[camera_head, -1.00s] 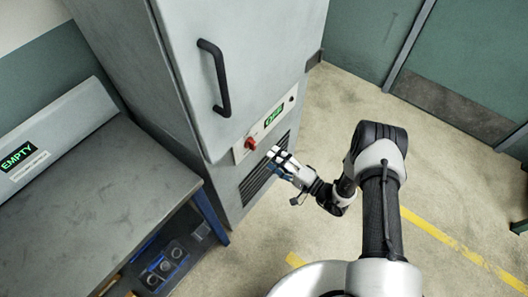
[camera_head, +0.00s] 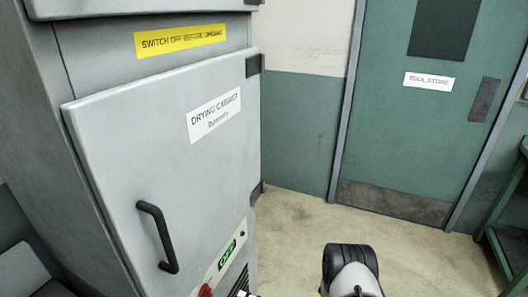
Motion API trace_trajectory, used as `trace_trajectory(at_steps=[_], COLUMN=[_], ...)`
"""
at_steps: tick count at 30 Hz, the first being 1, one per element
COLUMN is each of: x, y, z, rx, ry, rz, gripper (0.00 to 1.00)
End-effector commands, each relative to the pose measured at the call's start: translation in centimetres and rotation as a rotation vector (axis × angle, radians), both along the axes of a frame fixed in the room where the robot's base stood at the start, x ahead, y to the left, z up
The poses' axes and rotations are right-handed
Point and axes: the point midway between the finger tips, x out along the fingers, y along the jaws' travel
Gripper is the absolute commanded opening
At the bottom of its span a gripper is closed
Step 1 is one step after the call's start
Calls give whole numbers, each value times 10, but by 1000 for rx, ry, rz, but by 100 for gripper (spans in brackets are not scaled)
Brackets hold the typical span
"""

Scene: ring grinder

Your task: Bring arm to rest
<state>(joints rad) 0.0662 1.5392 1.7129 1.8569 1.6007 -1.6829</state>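My arm shows only at the bottom edge, with a black joint and white link (camera_head: 350,268) right of the drying cabinet. A small white bit at the bottom edge, beside the cabinet's vent, looks like the tip of my gripper (camera_head: 243,293). The rest of the gripper is out of frame, so its opening and anything in it are hidden. The grey drying cabinet (camera_head: 110,120) stands at the left with its door (camera_head: 170,165) shut. The door has a black handle (camera_head: 157,237).
Below the door are a green display (camera_head: 227,254), which seems to read OFF, and a red knob (camera_head: 206,290). A green tool store door (camera_head: 405,130) is shut at the back. A green bench (camera_head: 510,215) stands at the right edge. Bare floor (camera_head: 300,215) lies between.

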Motion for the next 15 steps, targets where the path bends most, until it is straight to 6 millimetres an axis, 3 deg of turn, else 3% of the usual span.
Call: trace_trajectory(at_steps=[6, 15], x=[0, -53], y=[13, 7], z=[97, 216], rx=[-35, -267], ry=[21, 89], rz=[223, 515], gripper=[60, 60])
